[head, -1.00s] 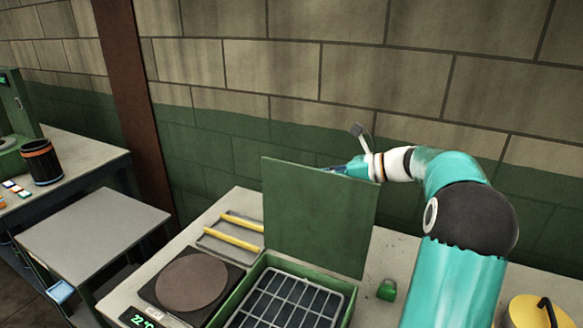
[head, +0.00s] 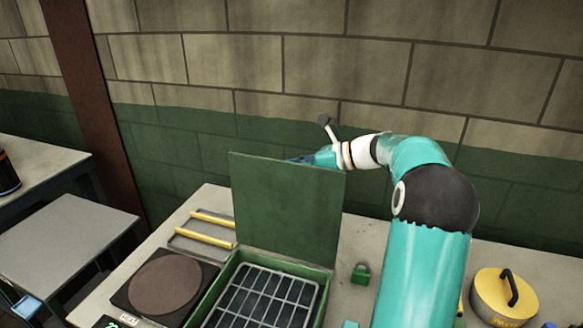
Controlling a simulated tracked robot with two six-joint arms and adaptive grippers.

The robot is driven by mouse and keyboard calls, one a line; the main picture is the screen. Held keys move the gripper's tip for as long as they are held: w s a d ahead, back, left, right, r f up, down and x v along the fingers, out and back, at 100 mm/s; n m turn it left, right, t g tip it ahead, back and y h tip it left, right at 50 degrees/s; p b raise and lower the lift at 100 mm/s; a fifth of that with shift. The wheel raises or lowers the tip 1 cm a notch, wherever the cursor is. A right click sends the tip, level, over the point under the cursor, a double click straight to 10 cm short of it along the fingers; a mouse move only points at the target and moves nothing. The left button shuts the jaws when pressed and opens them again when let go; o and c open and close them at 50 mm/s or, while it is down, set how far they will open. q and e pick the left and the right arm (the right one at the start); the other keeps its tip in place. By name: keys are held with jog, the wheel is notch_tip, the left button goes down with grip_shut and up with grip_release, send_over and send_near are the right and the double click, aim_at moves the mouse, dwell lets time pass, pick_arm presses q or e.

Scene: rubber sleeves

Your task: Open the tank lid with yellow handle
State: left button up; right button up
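A green tank (head: 232,272) stands on the table with a dark grid inside. Its green lid (head: 287,205) stands upright, hinged open at the tank's back. No yellow handle shows on the face of the lid turned to me. My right gripper (head: 306,160) is behind the lid's top edge. Its fingers are mostly hidden there, so I cannot tell whether they are open, shut or touching the lid. My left gripper is not in view.
A hot plate (head: 165,282) and a tray (head: 181,243) with two yellow bars (head: 207,228) stand left of the tank. A green padlock-shaped piece (head: 360,273) lies to its right. A yellow round object (head: 490,295) with a black handle stands farther right.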

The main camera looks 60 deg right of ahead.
jog(key=shift+s+d+f, duration=0.15)
jog(key=shift+s+f, duration=0.1)
jog(key=shift+s, duration=0.2)
jog(key=v, duration=1.1)
jog(key=shift+r, duration=0.35)
